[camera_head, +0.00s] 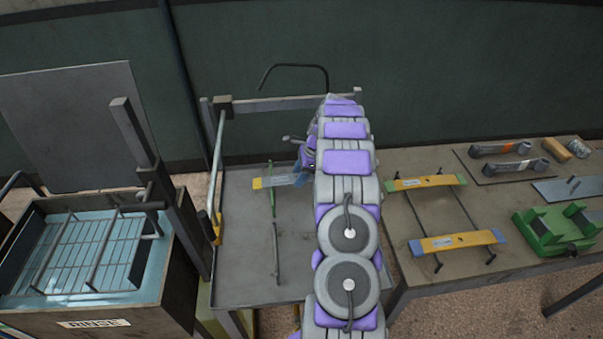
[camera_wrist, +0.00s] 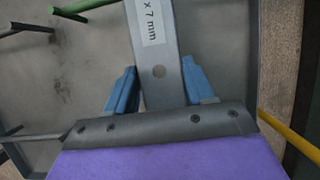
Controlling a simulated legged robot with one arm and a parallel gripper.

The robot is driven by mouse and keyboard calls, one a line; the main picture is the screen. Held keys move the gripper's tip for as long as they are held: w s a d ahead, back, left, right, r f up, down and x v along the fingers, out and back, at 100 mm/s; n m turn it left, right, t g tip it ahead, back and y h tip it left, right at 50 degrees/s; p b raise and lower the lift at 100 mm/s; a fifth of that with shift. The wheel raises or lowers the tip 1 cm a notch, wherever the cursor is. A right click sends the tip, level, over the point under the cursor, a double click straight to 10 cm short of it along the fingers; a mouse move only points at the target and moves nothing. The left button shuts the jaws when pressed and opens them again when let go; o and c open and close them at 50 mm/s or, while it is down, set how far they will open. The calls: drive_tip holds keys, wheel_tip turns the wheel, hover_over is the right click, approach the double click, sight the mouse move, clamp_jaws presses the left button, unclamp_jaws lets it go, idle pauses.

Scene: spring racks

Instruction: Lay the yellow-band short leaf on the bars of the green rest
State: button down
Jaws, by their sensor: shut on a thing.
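The yellow-band leaf (camera_head: 275,182) is a short grey strip with a yellow left end and a white label. My gripper (camera_head: 303,174) is shut on its right end, partly hidden behind my arm. In the wrist view the blue fingers (camera_wrist: 157,92) sit on both sides of the grey leaf (camera_wrist: 150,55), whose label reads "x 7 mm". The green rest's bar (camera_head: 271,170) runs under the leaf in the head view, and a green bar end (camera_wrist: 85,6) shows at the top of the wrist view. Whether the leaf touches the bar cannot be told.
A rinse tank (camera_head: 100,310) is at left.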

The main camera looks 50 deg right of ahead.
drive_tip(key=shift+a+r, duration=0.1)
drive_tip(key=shift+a, duration=0.55)
drive_tip(key=c, duration=0.9)
unclamp_jaws()
drive_tip(key=shift+d+f, duration=0.15)
drive_tip(key=shift+f, duration=0.1)
drive_tip(key=o, duration=0.5)
drive_tip(key=shift+d+f, duration=0.3)
drive_tip(key=shift+d, duration=0.4)
drive_tip(key=shift+a+r, duration=0.3)
drive_tip(key=shift+a, duration=0.3)
drive_tip(key=shift+r+b, duration=0.3)
drive_tip(key=shift+r, duration=0.05)
drive_tip(key=p+v, duration=0.3)
drive_tip(key=v, duration=0.9)
